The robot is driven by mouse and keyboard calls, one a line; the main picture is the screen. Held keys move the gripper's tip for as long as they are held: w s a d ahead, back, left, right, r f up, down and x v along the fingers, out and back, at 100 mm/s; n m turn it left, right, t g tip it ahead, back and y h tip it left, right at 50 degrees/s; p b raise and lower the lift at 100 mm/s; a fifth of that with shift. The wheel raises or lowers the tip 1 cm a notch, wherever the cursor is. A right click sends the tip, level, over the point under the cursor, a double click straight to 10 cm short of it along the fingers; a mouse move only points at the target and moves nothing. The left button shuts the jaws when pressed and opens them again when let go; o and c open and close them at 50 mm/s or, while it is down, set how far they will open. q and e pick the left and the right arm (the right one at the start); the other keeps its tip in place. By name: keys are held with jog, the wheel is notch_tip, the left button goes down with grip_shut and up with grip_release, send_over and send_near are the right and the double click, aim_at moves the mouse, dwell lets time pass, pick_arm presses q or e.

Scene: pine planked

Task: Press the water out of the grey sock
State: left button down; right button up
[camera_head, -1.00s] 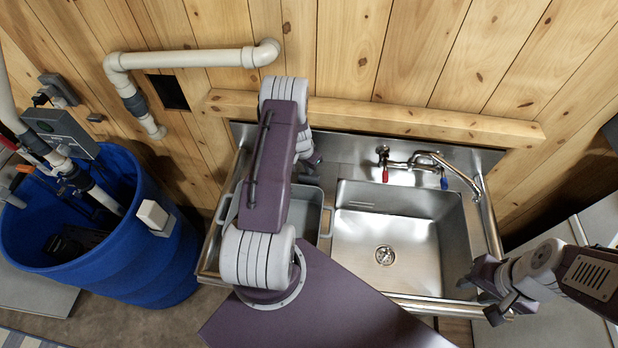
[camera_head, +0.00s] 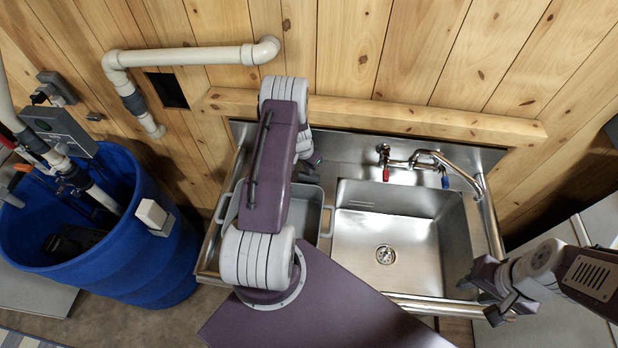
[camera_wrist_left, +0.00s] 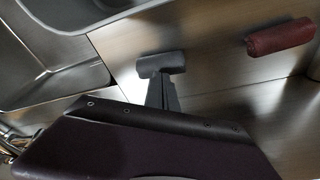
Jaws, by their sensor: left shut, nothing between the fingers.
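In the left wrist view a short dark grey roll (camera_wrist_left: 161,65), which looks like the grey sock, lies on steel at the tip of my left gripper (camera_wrist_left: 162,92). The fingers are shut with nothing between them and overlap the roll's lower edge in the picture. I cannot tell whether they touch or press it. In the head view the left gripper (camera_head: 312,162) is mostly hidden behind its arm, at the back of the steel counter, and the sock does not show. My right gripper (camera_head: 482,280) is by the sink's front right corner; its finger gap is unclear.
A dark red roll (camera_wrist_left: 280,37) lies on the steel near the grey one. A grey tub (camera_head: 327,222) stands left of the steel sink basin (camera_head: 410,255). The tap (camera_head: 430,162) is behind the basin. A blue barrel (camera_head: 150,265) stands at the left.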

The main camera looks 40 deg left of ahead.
pick_arm(q)
jog(key=shift+f+b, duration=0.35)
jog(key=shift+s+d+f+b, duration=0.1)
jog(key=shift+s+f+b, duration=0.1)
jog(key=shift+b, duration=0.4)
dwell(0.3)
jog(key=shift+r+b, duration=0.15)
jog(key=shift+b, duration=0.15)
dwell(0.5)
dwell(0.4)
jog(key=shift+b, duration=0.35)
dwell(0.5)
jog(key=shift+b, duration=0.55)
jog(key=shift+b, duration=0.4)
dwell(0.4)
